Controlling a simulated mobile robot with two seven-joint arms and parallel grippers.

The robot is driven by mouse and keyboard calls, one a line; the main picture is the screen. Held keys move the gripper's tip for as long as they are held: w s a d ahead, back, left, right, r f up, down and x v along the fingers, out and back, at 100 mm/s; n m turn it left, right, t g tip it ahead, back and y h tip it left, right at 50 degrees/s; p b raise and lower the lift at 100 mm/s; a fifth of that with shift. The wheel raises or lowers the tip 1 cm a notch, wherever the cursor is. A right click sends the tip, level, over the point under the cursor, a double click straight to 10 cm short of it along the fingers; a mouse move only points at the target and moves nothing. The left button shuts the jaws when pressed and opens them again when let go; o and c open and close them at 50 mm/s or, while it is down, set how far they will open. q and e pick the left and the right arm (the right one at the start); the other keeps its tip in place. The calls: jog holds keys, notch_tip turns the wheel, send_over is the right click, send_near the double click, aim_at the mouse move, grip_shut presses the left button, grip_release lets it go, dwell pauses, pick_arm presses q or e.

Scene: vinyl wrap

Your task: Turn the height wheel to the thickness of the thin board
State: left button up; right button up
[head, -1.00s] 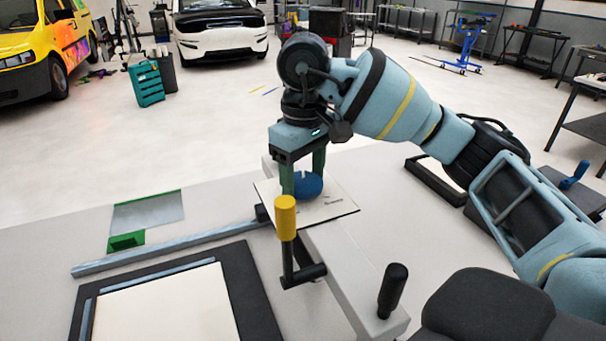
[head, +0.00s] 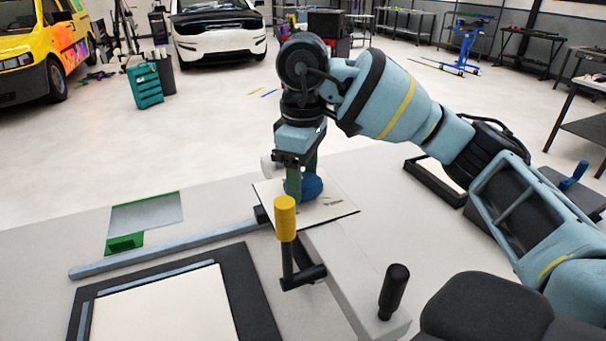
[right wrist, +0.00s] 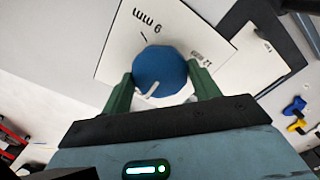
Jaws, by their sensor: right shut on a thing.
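The blue height wheel (head: 311,187) sits on a pale square dial plate (head: 335,206). My right gripper (head: 301,182) points down, with its green fingers on either side of the wheel, shut on it. In the right wrist view the wheel (right wrist: 160,70) lies between the fingertips (right wrist: 160,84). A white pointer mark (right wrist: 152,90) on the wheel faces the gripper's palm side. The plate has a short dark tick and printed labels (right wrist: 146,20); one includes "mm", but its numeral is uncertain. No board is clearly identifiable as the thin one. My left gripper is out of view.
A yellow-topped crank handle (head: 285,218) stands just in front of the wheel, and a black handle (head: 393,290) stands nearer right. A cream panel (head: 160,308) lies in a dark frame at front left. A grey rail (head: 165,248) crosses the table.

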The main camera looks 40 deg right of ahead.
aim_at(303, 180)
jog(key=o, duration=1)
notch_tip(303, 180, up, 7)
jog(key=shift+f+p, duration=0.1)
jog(key=shift+p, duration=0.75)
jog(key=shift+r, duration=0.5)
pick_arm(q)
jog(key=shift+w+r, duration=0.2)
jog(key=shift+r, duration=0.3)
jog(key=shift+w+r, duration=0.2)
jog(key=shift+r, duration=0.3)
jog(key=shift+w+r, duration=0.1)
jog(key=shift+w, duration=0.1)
